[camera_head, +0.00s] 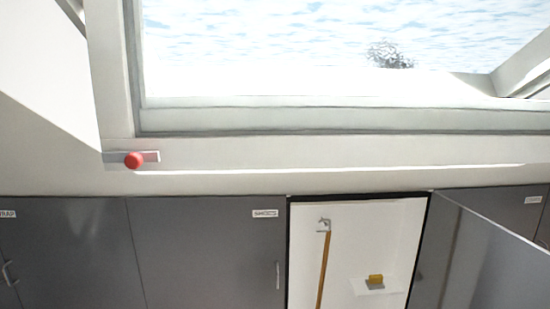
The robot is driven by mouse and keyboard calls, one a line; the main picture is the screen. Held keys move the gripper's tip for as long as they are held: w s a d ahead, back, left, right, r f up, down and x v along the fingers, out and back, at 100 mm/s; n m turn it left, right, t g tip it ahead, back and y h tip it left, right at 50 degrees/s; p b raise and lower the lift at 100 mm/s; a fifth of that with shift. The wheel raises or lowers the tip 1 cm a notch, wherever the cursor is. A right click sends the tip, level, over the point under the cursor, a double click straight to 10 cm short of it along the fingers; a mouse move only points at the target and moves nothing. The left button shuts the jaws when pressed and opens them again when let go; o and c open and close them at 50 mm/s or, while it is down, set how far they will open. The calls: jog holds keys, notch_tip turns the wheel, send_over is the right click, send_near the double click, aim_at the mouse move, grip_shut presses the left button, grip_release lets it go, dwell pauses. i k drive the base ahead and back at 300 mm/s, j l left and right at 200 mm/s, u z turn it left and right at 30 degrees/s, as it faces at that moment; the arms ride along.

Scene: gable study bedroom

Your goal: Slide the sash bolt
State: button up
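The sash bolt is a flat grey metal plate (151,156) with a round red knob (134,160) on it. It sits at the lower left corner of the pale window frame (330,150). The knob is a little left of the middle of the plate. The window sash (340,120) lies above it, with bright sky behind the glass. My gripper is not in the head view, so whether it is open or shut does not show.
Grey cabinet doors (70,245) run below the window. One compartment is open, its door (480,260) swung out at the right. Inside are a wooden pole with a metal hook (324,260) and a small yellow object (375,279) on a white ledge. The area around the bolt is clear.

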aim_at(132, 160)
jog(key=k+l+u, duration=0.25)
jog(key=k+l, duration=0.2)
jog(key=l, duration=0.25)
jog(key=k+l+u, duration=0.25)
jog(key=k+l, duration=0.25)
jog(key=l, duration=0.1)
